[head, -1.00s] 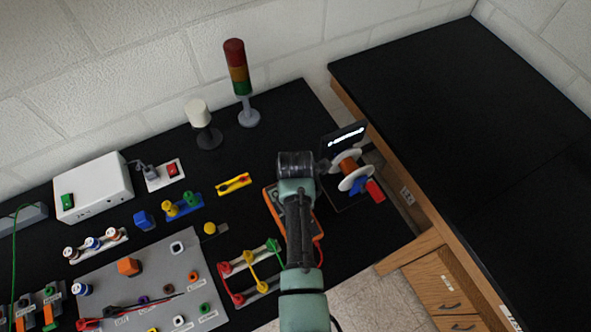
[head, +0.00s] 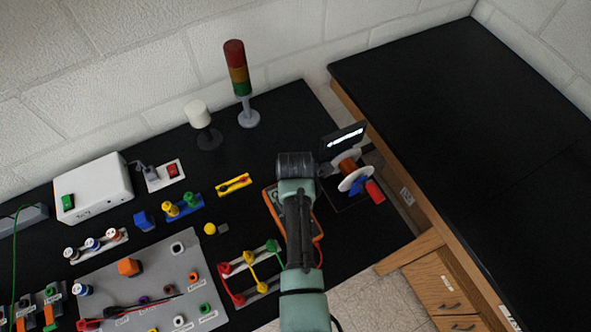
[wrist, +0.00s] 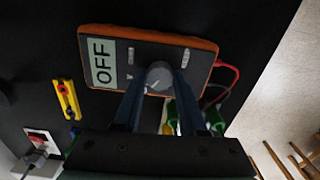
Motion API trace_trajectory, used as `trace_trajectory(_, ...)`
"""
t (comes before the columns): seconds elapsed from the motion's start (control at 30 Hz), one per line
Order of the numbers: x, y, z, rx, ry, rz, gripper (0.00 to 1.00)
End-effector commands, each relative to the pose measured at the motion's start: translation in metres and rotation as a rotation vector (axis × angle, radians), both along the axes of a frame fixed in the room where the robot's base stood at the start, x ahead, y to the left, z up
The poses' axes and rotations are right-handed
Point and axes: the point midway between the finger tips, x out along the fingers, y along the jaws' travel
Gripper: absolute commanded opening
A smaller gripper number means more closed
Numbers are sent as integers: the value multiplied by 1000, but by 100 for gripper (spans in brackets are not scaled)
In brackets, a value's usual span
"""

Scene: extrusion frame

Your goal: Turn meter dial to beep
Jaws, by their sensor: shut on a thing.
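The meter (wrist: 150,48) is an orange-edged multimeter lying on the black table. In the wrist view its display (wrist: 101,64) reads OFF. Its round grey dial (wrist: 158,76) sits between my gripper's two fingers (wrist: 160,80), which are shut on it. In the head view the meter's orange edge (head: 318,225) shows around my arm, and the arm hides most of its face and the dial. A red lead (wrist: 228,68) runs out of the meter's right end in the wrist view. The beep label cannot be read.
A spool stand (head: 352,172) is right of my arm. A stack light (head: 237,70) stands at the back. A second black table (head: 460,120) is at the right.

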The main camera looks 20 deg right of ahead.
Motion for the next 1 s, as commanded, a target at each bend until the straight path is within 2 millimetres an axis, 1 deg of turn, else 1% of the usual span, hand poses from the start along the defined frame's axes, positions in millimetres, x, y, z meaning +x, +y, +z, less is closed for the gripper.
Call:
trace_trajectory(0.27,0,0,2,1,-1,-225,0)
trace_trajectory(1.0,0,0,1,0,-2,-929,0)
